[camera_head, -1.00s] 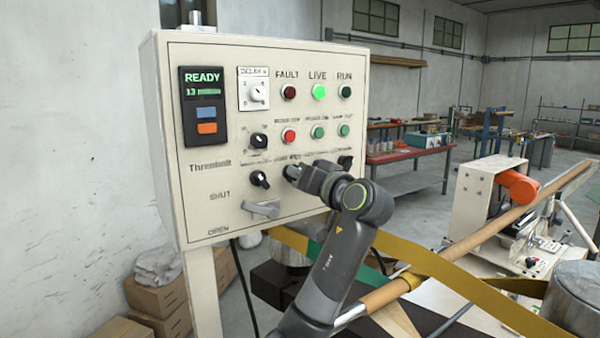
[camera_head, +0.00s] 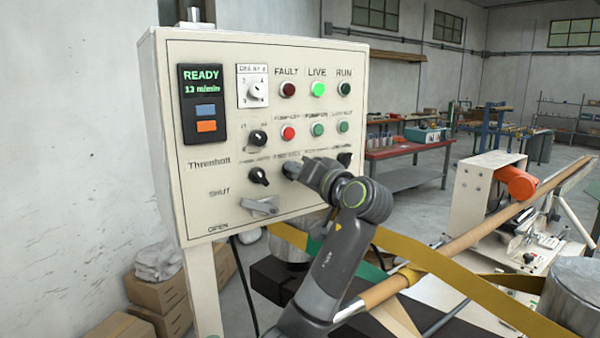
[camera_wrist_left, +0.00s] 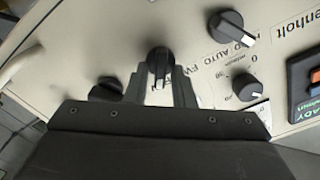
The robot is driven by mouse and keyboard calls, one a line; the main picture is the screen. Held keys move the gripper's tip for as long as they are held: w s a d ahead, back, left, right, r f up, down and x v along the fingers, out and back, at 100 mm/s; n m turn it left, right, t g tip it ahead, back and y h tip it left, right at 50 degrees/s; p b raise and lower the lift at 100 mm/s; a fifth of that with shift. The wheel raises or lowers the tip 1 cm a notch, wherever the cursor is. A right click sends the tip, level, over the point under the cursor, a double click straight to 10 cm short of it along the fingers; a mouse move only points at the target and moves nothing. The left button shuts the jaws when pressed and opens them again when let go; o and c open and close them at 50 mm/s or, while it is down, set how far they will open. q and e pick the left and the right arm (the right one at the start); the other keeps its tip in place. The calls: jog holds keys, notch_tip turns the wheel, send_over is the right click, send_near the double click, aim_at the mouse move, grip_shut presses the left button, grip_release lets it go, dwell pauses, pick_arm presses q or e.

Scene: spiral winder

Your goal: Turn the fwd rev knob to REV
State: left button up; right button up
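The fwd rev knob (camera_wrist_left: 159,62) is a black selector knob on the cream control panel, in the middle of the left wrist view; part of its label shows beside it. In the head view the knob (camera_head: 291,169) is partly covered by my left gripper (camera_head: 302,172). In the left wrist view the fingers of my left gripper (camera_wrist_left: 162,85) lie on both sides of the knob, close against it, and appear shut on it. The exact setting of its pointer is hard to read. My right gripper is in neither view.
The control panel (camera_head: 228,175) has another black selector knob (camera_head: 259,176) left of my gripper and one (camera_head: 344,158) right of it. A grey lever (camera_head: 260,208) sits below. A cardboard tube (camera_head: 470,243) and yellow strap (camera_head: 450,275) lie right of my arm.

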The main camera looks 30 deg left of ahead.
pick_arm(q)
jog(key=shift+o, duration=0.8)
jog(key=b+v, duration=0.7)
jog(key=v, duration=1)
jog(key=shift+d, duration=0.2)
